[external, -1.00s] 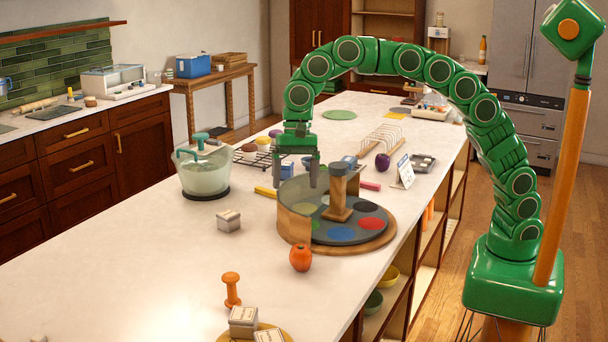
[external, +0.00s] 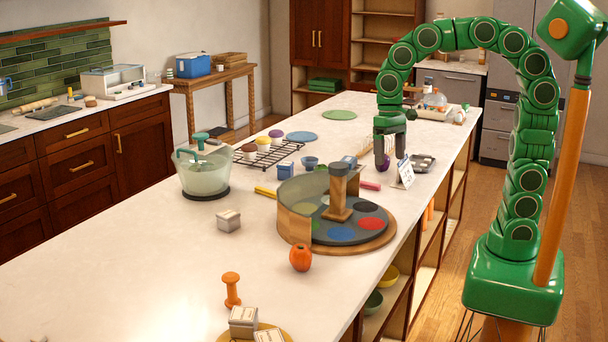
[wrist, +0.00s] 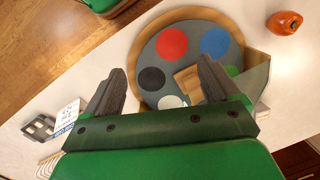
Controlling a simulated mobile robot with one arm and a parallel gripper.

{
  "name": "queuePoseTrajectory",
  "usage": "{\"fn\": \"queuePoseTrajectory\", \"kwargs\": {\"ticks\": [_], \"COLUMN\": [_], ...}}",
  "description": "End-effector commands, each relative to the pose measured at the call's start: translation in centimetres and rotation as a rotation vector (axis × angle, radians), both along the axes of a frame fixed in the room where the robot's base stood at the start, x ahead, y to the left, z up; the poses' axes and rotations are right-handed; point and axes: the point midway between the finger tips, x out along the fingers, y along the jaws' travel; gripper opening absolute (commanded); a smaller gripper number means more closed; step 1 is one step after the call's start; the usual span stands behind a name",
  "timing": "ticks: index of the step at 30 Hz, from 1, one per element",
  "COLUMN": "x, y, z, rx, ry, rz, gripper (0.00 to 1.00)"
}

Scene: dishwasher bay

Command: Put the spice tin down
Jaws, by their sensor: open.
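My gripper (external: 390,152) is open and empty above the far right part of the counter, beyond the turntable. In the wrist view its two fingers (wrist: 160,78) stand apart with nothing between them. A small square grey tin with a pale label (external: 228,221) stands on the counter left of the turntable. I cannot tell which one is the spice tin. The round turntable (external: 380,246) has coloured spots, a central post and a curved wall; it also shows in the wrist view (wrist: 232,22).
A white card stand (external: 404,172) and a grey tray (external: 423,162) are close by. An orange tomato-like item (external: 301,257) sits before the turntable. The left front of the counter is mostly clear.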

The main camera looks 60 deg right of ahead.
Motion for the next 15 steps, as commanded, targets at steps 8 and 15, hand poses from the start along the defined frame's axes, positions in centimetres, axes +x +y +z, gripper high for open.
{"fn": "queuePoseTrajectory", "kwargs": {"ticks": [8,15], "x": [-6.9,-13.4], "y": [-6.0,-10.1], "z": [-1.6,-3.8], "rx": [-0.031,-0.051], "ry": [0.001,0.019], "rz": [0.115,0.221], "gripper": [0.89,0.89]}}
